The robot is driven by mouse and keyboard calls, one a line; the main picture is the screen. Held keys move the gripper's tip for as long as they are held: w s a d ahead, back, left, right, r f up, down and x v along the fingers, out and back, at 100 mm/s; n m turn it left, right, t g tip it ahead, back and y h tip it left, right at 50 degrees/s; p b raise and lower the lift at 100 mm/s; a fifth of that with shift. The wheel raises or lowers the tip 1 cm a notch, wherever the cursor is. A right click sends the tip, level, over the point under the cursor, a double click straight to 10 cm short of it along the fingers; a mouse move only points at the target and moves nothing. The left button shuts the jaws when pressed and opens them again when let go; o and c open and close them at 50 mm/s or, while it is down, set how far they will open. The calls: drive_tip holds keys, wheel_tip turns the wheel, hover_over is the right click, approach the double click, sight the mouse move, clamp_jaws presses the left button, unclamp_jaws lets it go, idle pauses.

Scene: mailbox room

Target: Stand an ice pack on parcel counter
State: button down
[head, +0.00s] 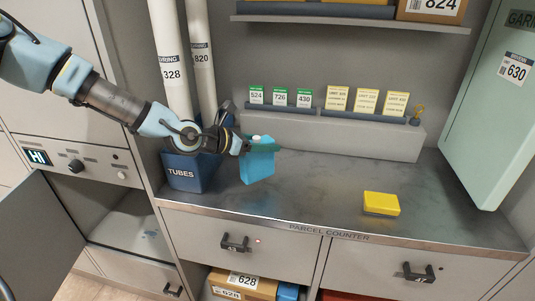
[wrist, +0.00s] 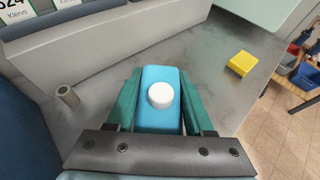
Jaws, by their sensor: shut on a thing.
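The ice pack (head: 257,167) is a blue, flat-sided bottle shape with a white cap. My gripper (head: 262,146) is shut on its upper part, with one green finger on each side. The pack is upright at the left part of the parcel counter (head: 310,195). I cannot tell whether its base touches the counter. In the wrist view the pack (wrist: 160,75) shows from above between the fingers, cap facing me; its lower part is hidden.
A yellow block (head: 381,203) lies on the counter to the right. A blue TUBES bin (head: 186,178) with tall white tubes stands close left of the pack. A grey ledge with cards (head: 340,134) runs along the back. The counter's middle is clear.

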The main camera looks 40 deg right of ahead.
sight(265, 154)
drive_tip(key=shift+f, duration=1.75)
drive_tip(key=shift+f, duration=0.1)
drive_tip(key=shift+c, duration=1.4)
unclamp_jaws()
drive_tip(key=v, duration=1.2)
drive_tip(key=shift+b, duration=0.45)
